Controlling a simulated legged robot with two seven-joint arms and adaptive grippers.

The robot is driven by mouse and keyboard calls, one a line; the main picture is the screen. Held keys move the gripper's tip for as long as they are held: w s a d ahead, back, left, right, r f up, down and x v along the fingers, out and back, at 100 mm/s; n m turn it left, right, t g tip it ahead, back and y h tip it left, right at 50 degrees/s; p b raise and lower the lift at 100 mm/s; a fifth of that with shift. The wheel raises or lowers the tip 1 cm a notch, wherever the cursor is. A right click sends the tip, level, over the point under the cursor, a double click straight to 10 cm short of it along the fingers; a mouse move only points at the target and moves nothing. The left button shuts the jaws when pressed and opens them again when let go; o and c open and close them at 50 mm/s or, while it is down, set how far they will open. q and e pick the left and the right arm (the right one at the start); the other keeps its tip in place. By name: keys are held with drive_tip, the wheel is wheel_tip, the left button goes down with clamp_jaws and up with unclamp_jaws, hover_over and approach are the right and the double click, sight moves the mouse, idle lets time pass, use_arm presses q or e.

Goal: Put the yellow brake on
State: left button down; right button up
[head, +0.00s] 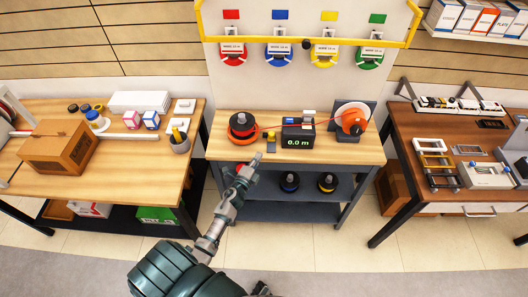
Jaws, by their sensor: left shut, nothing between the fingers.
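A small yellow piece (265,135), perhaps the brake, sits on the middle bench just right of a black spool (242,127) with red on it. It is too small to tell its setting. A dark block (271,138) is beside it. My left gripper (256,157) is shut and empty near the front of the bench, below and slightly left of the yellow piece and apart from it in the picture. A black meter (298,134) reading 0.0 m stands to the right, and a red line runs past it to an orange reel (351,121).
The middle bench (340,153) has bare wood at its front right. Red, blue, yellow (324,55) and green wire holders hang on the back panel behind a yellow rail (300,40). Spools stand on the lower shelf. Cluttered benches (180,172) (408,128) flank it.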

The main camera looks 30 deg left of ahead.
use_arm(q)
drive_tip(key=s+d+f+n+g+h, duration=0.1)
drive_tip(key=s+d+f+n+g, duration=0.2)
drive_tip(key=s+f, duration=0.6)
drive_tip(key=s+d+f+n+g, duration=0.25)
drive_tip(key=s+f, duration=0.25)
drive_tip(key=f, duration=0.8)
drive_tip(key=s+d+f+n+g+h, duration=0.1)
drive_tip(key=s+d+f+n+g, duration=0.2)
drive_tip(key=s+f, duration=0.65)
drive_tip(key=s+d+f+n+g, duration=0.1)
drive_tip(key=s+d+f+g, duration=0.1)
drive_tip(key=s+f, duration=0.3)
drive_tip(key=s+d+f+n+g, duration=0.2)
drive_tip(key=s+f, duration=0.4)
drive_tip(key=s, duration=0.8)
drive_tip(key=s+d+f+n+g, duration=0.2)
drive_tip(key=s+d+f+g, duration=0.1)
drive_tip(key=s, duration=0.6)
wheel_tip(320, 180, down, 3)
drive_tip(key=shift+s+r+g+h, duration=0.1)
drive_tip(key=shift+s+g+h, duration=0.1)
drive_tip(key=shift+g+h, duration=0.35)
use_arm(e)
drive_tip(key=shift+s+a, duration=0.25)
drive_tip(key=shift+a, duration=0.2)
drive_tip(key=shift+a, duration=0.2)
